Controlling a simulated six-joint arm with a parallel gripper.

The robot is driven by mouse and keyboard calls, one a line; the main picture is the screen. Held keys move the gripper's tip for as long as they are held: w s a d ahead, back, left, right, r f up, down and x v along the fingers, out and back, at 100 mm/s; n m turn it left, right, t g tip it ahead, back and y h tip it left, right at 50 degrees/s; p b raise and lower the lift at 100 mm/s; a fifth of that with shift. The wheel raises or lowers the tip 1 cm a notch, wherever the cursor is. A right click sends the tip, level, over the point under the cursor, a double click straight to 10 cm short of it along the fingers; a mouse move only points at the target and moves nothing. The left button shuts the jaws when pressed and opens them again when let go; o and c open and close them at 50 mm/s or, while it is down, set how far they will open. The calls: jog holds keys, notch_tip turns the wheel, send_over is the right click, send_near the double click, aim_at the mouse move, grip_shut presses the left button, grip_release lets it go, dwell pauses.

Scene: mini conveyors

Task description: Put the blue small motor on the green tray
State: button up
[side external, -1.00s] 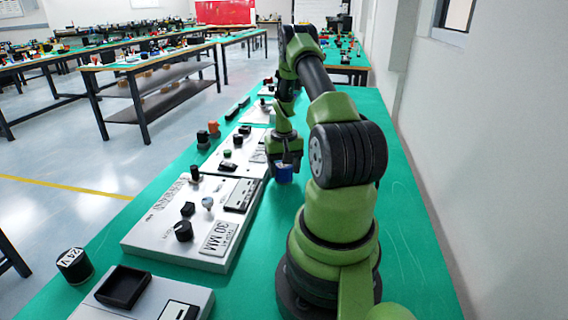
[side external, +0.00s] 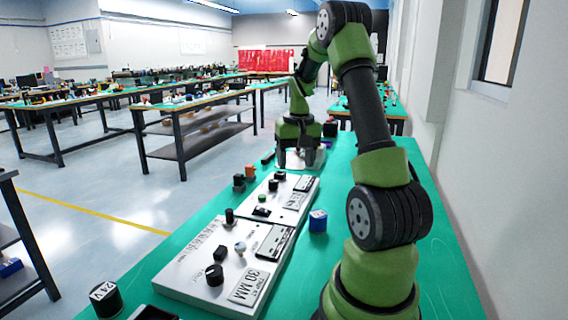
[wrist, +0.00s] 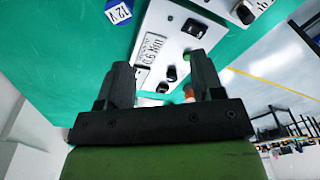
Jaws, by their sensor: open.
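The blue small motor (side external: 318,220), with a pale top, stands on the green table top to the right of the white panels in the side view. In the wrist view a blue block with a white "12 V" label (wrist: 119,11), apparently this motor, shows at the top edge, away from the fingers. My gripper (side external: 296,158) is open and empty, raised beyond the motor and apart from it. Both fingers (wrist: 162,68) show spread in the wrist view. I cannot make out a separate green tray against the green table top (side external: 365,165).
White panels with knobs (side external: 190,270) run along the table's left side. A black "24 V" cylinder (side external: 105,299) stands at the front left, and orange and black pieces (side external: 249,172) stand beside the panels. The table strip right of the panels is mostly clear.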

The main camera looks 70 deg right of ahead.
jog(key=a+r+n+t, duration=0.1)
jog(key=a+r, duration=0.2)
jog(key=a, duration=0.5)
jog(key=a+r+n+t, duration=0.2)
jog(key=a+r, duration=0.2)
jog(key=a, duration=0.3)
jog(key=w+a+r+n+t, duration=0.1)
jog(key=a+r, duration=0.3)
jog(key=a, duration=0.4)
jog(key=shift+a+r+n+t+y, duration=0.25)
jog(key=shift+a+n+t+y, duration=0.05)
jog(key=shift+a+n, duration=0.1)
jog(key=shift+o, duration=1.1)
jog(key=s+a+n+t+y, duration=0.1)
jog(key=s+a+n+y, duration=0.1)
jog(key=s+a, duration=0.3)
jog(key=shift+s+a+t, duration=0.3)
jog(key=shift+a, duration=0.5)
jog(key=shift+o, duration=0.7)
jog(key=shift+s+a, duration=0.15)
jog(key=shift+s, duration=0.05)
jog(key=shift+w, duration=0.1)
